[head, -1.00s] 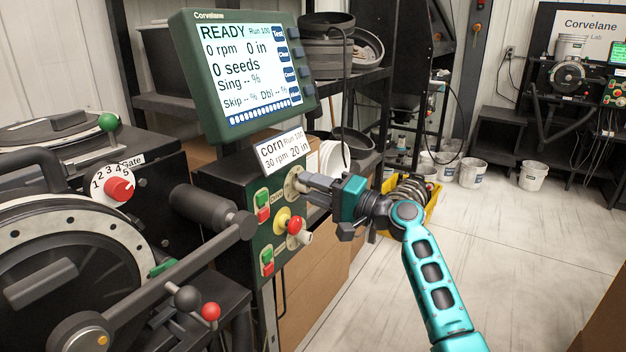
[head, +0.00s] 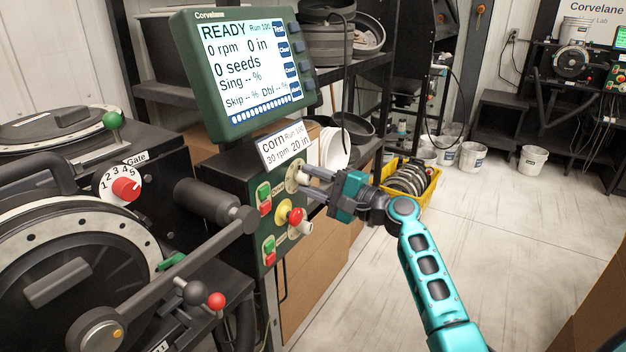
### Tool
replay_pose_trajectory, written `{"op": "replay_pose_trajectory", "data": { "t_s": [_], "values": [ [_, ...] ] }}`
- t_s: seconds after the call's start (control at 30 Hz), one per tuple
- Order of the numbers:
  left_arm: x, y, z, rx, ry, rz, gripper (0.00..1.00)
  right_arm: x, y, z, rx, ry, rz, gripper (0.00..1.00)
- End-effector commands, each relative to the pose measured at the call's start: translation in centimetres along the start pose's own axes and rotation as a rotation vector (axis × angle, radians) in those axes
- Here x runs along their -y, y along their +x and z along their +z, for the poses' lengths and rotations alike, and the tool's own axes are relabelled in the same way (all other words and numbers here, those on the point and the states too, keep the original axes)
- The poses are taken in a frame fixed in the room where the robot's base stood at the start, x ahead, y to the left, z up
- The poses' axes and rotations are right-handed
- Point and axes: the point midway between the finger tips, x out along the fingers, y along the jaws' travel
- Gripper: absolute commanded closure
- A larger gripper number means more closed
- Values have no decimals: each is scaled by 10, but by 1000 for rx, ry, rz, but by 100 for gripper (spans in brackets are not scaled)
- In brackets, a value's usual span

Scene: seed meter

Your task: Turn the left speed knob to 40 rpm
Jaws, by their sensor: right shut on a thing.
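The green control panel (head: 262,240) faces right under the screen and is seen at a slant. My right gripper (head: 302,180) is shut on the upper knob of this panel. Its fingers hide most of the knob, and only part of the pale round dial plate (head: 291,178) shows behind them. The pointer and scale marks cannot be read. A second, pale knob (head: 305,229) sits lower on the panel, apart from the gripper. The screen (head: 245,75) reads READY and 0 rpm. A card (head: 286,147) below it reads corn, 30 rpm, 20 in. My left gripper is not in view.
A red mushroom button (head: 296,215) on a yellow base sits just below the gripper. Green and red buttons (head: 264,198) are at its left. The seed meter's black crank arm (head: 170,280) reaches toward the panel. Floor at right is clear beside a yellow crate (head: 425,197).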

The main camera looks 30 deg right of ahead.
Motion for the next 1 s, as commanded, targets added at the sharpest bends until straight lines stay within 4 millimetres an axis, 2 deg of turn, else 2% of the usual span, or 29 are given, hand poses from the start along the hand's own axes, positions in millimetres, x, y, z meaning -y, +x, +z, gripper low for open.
{"op": "replay_pose_trajectory", "data": {
  "t_s": [0.27,0.3,0.57,0.83,1.0],
  "values": [
    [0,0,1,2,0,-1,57,0,0,0,-1,0,-2,96],
    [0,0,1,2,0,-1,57,0,0,0,-1,0,-2,65],
    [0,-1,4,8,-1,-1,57,0,0,0,-1,-1,-1,41],
    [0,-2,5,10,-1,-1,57,0,-2,0,-1,-1,0,41],
    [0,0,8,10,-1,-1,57,-2,-21,-1,-2,-3,1,41]
  ]
}}
